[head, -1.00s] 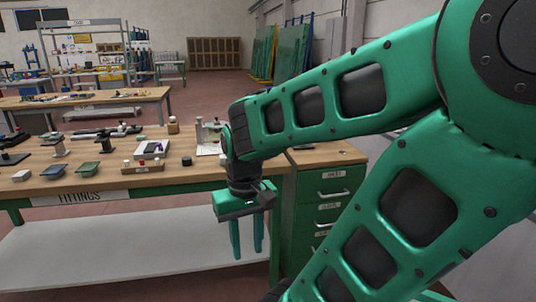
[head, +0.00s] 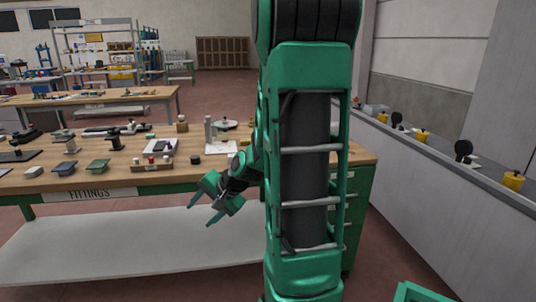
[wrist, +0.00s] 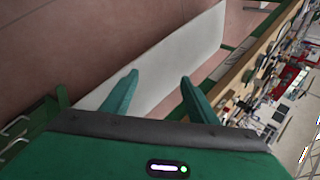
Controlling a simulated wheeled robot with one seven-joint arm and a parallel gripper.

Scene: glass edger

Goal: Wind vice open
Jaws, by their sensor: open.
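My gripper (head: 200,213) is open and empty in the head view, in front of the workbench (head: 240,172) and below its top, with its fingers pointing down and left. In the wrist view the two green fingers (wrist: 160,78) stand apart, with nothing between them but the pale lower shelf (wrist: 165,60) behind. I cannot pick out a vice for certain. Several small dark fittings stand on the left of the bench top, including a black one on a stand (head: 115,140), too small to tell. My arm hides part of the bench's right end.
A green tray (head: 98,165), a wooden block with small bottles (head: 150,164) and a white-based device (head: 220,147) are on the bench. A grey ledge with yellow-and-black items (head: 422,136) runs along the right. Open floor lies between the benches.

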